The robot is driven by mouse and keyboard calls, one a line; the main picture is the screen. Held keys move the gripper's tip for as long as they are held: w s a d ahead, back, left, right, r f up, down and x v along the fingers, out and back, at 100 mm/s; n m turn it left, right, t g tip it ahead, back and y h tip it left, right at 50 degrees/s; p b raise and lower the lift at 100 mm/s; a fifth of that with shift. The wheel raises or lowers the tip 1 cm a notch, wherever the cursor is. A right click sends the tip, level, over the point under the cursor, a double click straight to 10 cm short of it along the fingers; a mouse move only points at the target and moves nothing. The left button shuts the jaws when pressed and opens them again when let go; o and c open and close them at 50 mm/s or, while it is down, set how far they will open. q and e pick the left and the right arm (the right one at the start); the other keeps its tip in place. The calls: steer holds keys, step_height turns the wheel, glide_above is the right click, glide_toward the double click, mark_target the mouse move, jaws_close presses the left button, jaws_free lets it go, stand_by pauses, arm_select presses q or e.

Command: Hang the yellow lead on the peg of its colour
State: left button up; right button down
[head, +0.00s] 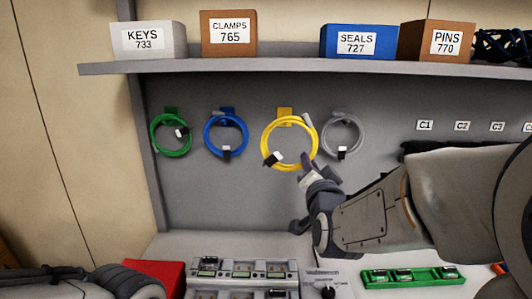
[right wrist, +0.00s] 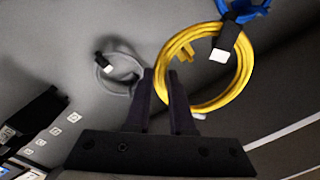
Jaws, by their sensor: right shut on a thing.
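The yellow lead (head: 264,142) is a round coil with a dark band and white tag, in front of the back panel. It also shows in the right wrist view (right wrist: 240,85). The yellow peg (head: 285,112) shows behind the coil's top edge; in the right wrist view the peg (right wrist: 184,52) appears inside the ring. I cannot tell whether the coil rests on it. My right gripper (head: 308,163) is at the coil's lower right; its fingers (right wrist: 162,74) are shut on the coil's edge. My left arm shows at the bottom left, its fingers out of view.
Green (head: 154,135), blue (head: 208,138) and grey (head: 359,138) coiled leads hang on either side. A shelf (head: 270,66) with labelled boxes runs above. Below are a grey device rack (head: 240,285), a red box (head: 157,275) and a green tray (head: 410,277).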

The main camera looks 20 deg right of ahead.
steer(key=shift+p+x, duration=0.45)
steer(key=shift+x, duration=1.2)
arm_select(q)
step_height(320, 180, up, 11)
steer(key=p, duration=1)
steer(key=shift+w+d+r, duration=0.15)
steer(key=shift+w+r, duration=0.05)
steer(key=shift+w, duration=0.05)
arm_select(e)
steer(key=f+x, duration=0.2)
steer(key=x, duration=0.9)
steer(key=shift+w+d+f, duration=0.3)
steer(key=shift+d+f, duration=0.05)
steer(key=shift+d, duration=0.05)
steer(key=c, duration=0.7)
jaws_free()
